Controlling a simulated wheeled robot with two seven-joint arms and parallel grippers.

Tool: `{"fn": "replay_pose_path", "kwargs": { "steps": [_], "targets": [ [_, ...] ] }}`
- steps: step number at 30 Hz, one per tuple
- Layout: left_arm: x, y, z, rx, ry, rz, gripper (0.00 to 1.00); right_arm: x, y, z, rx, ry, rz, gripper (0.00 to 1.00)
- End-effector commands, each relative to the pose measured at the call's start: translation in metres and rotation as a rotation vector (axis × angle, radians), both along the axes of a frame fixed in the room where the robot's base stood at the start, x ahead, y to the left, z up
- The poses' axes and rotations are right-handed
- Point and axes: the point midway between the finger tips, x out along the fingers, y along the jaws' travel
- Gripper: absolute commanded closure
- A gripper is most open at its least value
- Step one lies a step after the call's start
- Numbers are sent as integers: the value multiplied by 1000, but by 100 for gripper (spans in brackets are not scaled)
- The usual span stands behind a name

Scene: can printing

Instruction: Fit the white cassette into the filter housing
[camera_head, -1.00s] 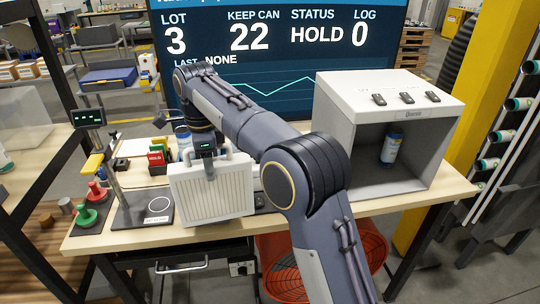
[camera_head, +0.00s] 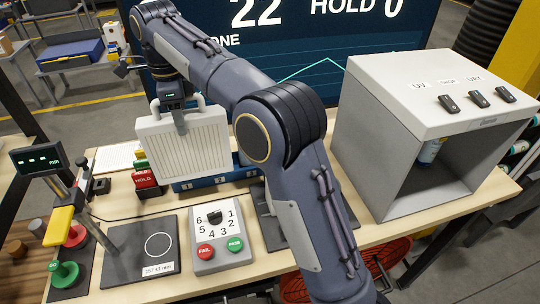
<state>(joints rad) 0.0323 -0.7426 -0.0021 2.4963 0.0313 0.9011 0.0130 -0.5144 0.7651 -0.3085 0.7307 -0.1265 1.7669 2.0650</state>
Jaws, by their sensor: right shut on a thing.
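A white cassette (camera_head: 186,150) with a ribbed face and a handle frame on top is held upright above the bench, left of centre. My right gripper (camera_head: 180,122) is shut on the cassette's top handle; its arm reaches across from the lower right. The cassette hangs in front of a blue tray-like object (camera_head: 216,180) and partly hides it. I cannot make out the filter housing for certain in this view. My left gripper is not in view.
A grey open booth (camera_head: 402,150) with switches on top stands at the right, a labelled can (camera_head: 430,151) inside. A control box (camera_head: 218,236) with a dial and red and green buttons sits at the front, beside a dark gauge plate (camera_head: 136,262).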

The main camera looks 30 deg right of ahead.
Motion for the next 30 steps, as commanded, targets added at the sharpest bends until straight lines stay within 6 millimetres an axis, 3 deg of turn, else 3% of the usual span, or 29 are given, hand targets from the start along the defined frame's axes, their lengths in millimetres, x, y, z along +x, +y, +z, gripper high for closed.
{"fn": "replay_pose_path", "kwargs": {
  "steps": [5, 12, 24, 30],
  "targets": [
    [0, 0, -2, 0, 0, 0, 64, 0, 0, -5, 1, 0, 0, 100],
    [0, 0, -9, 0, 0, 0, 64, -1, 0, -47, 0, 2, -1, 100],
    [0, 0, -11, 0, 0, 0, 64, -1, 0, -93, 1, 1, 0, 100],
    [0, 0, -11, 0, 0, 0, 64, 0, 0, -99, 1, -3, 0, 100]
  ]
}}
